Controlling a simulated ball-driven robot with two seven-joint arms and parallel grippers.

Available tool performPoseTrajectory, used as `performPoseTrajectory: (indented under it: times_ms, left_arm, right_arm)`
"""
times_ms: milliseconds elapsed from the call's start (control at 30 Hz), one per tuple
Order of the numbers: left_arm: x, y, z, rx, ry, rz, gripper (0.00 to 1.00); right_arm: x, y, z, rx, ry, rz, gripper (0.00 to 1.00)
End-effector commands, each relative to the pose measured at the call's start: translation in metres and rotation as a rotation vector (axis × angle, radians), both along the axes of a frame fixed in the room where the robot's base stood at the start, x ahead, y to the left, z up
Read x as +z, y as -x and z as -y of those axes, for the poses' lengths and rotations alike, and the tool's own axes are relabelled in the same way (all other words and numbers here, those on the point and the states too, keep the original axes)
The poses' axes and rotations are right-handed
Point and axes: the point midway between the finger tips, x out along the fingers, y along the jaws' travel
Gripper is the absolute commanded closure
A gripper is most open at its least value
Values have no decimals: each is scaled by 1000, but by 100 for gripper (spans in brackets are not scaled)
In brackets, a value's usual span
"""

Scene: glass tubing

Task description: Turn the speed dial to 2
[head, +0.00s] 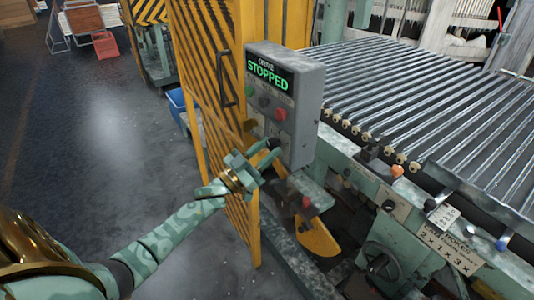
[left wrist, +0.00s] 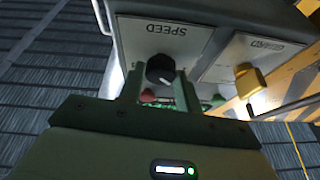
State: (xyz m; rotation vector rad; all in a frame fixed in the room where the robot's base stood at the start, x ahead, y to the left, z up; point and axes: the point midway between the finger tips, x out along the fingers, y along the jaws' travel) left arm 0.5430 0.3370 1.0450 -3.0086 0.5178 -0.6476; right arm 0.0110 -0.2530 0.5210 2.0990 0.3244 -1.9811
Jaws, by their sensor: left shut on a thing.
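The speed dial is a round black knob (left wrist: 160,68) on a pale plate marked SPEED, which appears upside down in the left wrist view. In the head view the dial (head: 273,143) is at the lower part of the grey control box (head: 305,117). My left gripper (head: 262,157) is at the box front, its two green fingers on either side of the dial in the left wrist view (left wrist: 158,86). It is shut on the dial. A pale pointer mark shows on the knob, but I cannot read any scale numbers. My right gripper is not in view.
The box display (head: 270,73) reads DRIVE STOPPED. Red (head: 280,114) and green buttons sit below it. A yellow knob (left wrist: 250,82) is beside the dial plate.

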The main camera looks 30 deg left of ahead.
Motion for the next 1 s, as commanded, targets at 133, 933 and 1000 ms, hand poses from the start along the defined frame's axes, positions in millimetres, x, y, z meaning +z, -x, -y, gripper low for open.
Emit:
performPoseTrajectory:
  times_ms: [133, 933, 1000]
  left_arm:
    - [-3, -1, -2, 1, -129, 52, 89]
    - [0, -2, -5, 0, -686, 283, 89]
    - [0, -2, -5, -1, -706, 291, 89]
  right_arm:
    - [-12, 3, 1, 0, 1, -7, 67]
    - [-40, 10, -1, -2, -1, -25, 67]
    - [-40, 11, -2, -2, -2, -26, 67]
